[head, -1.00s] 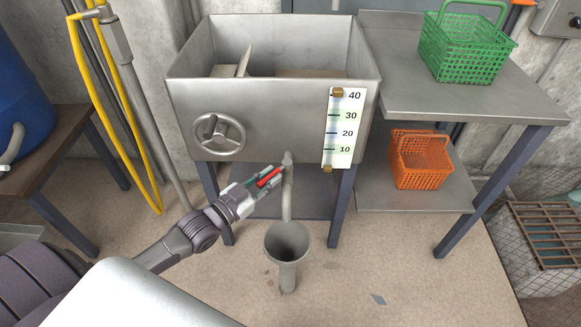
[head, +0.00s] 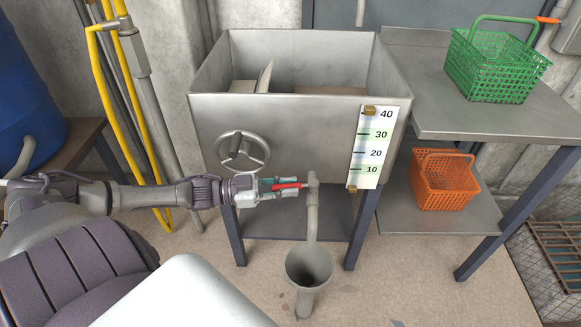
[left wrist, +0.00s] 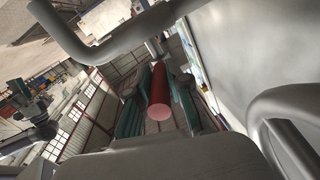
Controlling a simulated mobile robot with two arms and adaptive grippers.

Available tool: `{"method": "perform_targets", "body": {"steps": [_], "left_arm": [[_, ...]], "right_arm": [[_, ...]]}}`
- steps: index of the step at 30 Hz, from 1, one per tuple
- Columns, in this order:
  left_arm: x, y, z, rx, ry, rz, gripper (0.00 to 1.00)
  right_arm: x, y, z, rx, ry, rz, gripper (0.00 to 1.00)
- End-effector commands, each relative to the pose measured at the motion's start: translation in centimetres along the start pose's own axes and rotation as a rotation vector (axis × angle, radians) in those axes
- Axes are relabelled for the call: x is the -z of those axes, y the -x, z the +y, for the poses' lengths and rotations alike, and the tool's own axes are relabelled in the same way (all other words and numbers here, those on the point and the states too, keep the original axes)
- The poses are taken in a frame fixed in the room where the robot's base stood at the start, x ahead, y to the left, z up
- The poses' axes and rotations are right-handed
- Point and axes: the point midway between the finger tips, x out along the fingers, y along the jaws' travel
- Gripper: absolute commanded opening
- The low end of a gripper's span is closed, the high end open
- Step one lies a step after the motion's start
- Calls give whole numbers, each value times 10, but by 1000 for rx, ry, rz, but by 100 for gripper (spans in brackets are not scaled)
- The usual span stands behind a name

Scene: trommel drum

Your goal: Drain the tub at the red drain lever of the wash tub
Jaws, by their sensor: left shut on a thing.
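The wash tub (head: 290,132) is a grey metal box with a spoked handwheel (head: 242,151) and a level gauge (head: 372,150) on its front. The red drain lever (head: 290,185) sticks out leftward from the valve on the drain pipe (head: 312,215) under the tub. My left gripper (head: 281,187) is shut on the lever, its fingers on both sides of it. In the left wrist view the red lever (left wrist: 159,92) lies between the teal finger pads. I cannot make out water flowing from the pipe.
A grey funnel (head: 309,265) stands under the pipe. A metal side table (head: 430,115) at the right holds a green basket (head: 494,65), with an orange basket (head: 444,182) on its lower shelf. A yellow hose (head: 112,90) hangs at the left, near my left arm.

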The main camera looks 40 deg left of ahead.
Motion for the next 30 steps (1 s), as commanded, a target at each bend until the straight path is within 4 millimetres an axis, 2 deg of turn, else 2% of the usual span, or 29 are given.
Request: {"method": "perform_targets", "body": {"steps": [17, 18, 22, 30], "left_arm": [[0, 1, -4, -25, -1, 5, 0], [0, 1, -4, -25, -1, 5, 21], [0, 0, -3, -26, -1, 6, 43], [0, 1, -2, -27, 0, 6, 43]], "right_arm": [[-2, -5, 0, 0, 0, 0, 40], [-2, -5, 0, 0, 0, 0, 40], [-2, -5, 0, 0, 0, 0, 40], [-1, -5, 0, 0, -1, 2, 40]]}}
